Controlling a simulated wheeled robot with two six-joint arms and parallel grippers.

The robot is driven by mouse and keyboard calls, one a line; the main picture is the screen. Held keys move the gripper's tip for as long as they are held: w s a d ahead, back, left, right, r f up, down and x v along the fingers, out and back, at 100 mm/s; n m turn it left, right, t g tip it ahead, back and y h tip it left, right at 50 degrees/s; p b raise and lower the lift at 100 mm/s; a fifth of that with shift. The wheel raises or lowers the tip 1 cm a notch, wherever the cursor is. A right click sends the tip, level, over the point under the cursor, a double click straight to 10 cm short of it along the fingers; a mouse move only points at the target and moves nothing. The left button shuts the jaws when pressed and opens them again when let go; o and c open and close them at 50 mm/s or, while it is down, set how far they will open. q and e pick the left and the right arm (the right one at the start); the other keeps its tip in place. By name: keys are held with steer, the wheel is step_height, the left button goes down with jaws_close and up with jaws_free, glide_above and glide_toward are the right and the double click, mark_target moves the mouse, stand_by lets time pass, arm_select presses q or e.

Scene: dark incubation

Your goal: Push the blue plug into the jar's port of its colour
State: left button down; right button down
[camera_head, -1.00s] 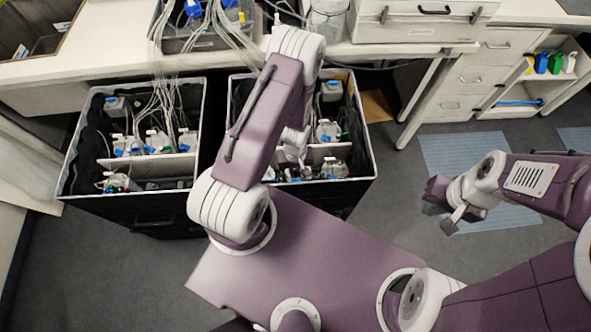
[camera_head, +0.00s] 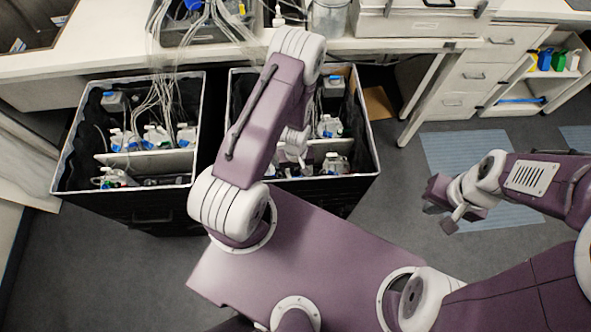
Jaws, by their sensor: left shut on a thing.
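My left gripper (camera_head: 293,147) is over the right-hand black bin, mostly hidden behind its own arm. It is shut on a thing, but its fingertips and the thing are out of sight. I cannot make out the blue plug. Several clear bottles with white and blue parts stand in the right bin, one (camera_head: 329,126) just right of my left wrist. I cannot tell which is the jar, and no port shows clearly. My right gripper (camera_head: 441,207) hangs over the floor at the right, its fingers apart and nothing between them.
The right bin (camera_head: 372,150) and left bin (camera_head: 62,150) have raised rims and pale dividers; the left holds more bottles and tubing. A white bench (camera_head: 110,62) runs behind, with drawers (camera_head: 462,76) at right. Floor (camera_head: 385,215) around my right gripper is clear.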

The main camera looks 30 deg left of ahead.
arm_select(q)
steer(key=shift+f+b, duration=0.75)
steer(key=shift+f, duration=0.15)
stand_by(0.5)
steer(key=c, duration=1.4)
jaws_free()
steer(key=shift+o, duration=0.2)
steer(key=shift+r, duration=0.15)
step_height(320, 180, up, 9)
steer(key=shift+f+p, duration=0.1)
steer(key=shift+p, duration=0.25)
